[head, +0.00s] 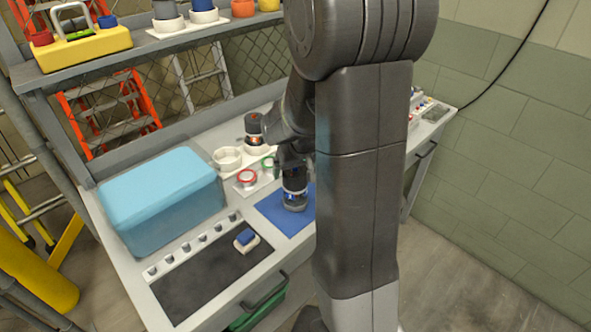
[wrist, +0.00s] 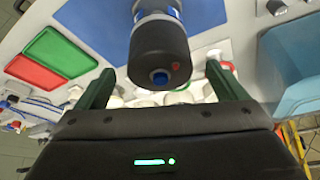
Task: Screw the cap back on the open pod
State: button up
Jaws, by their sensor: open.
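A dark cylindrical pod with blue and white bands (head: 294,200) stands on the blue mat (head: 270,207) in the head view. In the wrist view the pod (wrist: 160,50) shows its dark end with a blue knob and a small red dot. My gripper (wrist: 160,70) is open, its green fingers on either side of the pod in the picture, with visible gaps. I cannot tell how deep the fingers sit beside it. In the head view my arm hides much of the gripper area. I cannot pick out the cap for certain.
A light-blue box (head: 163,192) stands left, behind a dark mat (head: 205,282) holding a small blue-topped block (head: 246,238). A white cup (head: 227,157) and a red-ringed piece (head: 247,178) stand behind the blue mat. Green (wrist: 70,48) and red (wrist: 38,80) trays lie opposite the box.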

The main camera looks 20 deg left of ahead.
jog(key=shift+x, duration=1.05)
jog(key=shift+c, duration=0.2)
jog(key=c, duration=1)
jog(key=shift+o, duration=1)
jog(key=shift+c, duration=0.8)
jog(key=shift+f+m+b, duration=0.1)
jog(key=shift+m+b, duration=0.65)
jog(key=shift+m, duration=0.15)
jog(key=shift+h, duration=0.3)
jog(key=shift+m+t+h+b, duration=0.55)
jog(key=shift+m+b, duration=1.25)
jog(key=shift+b, duration=0.9)
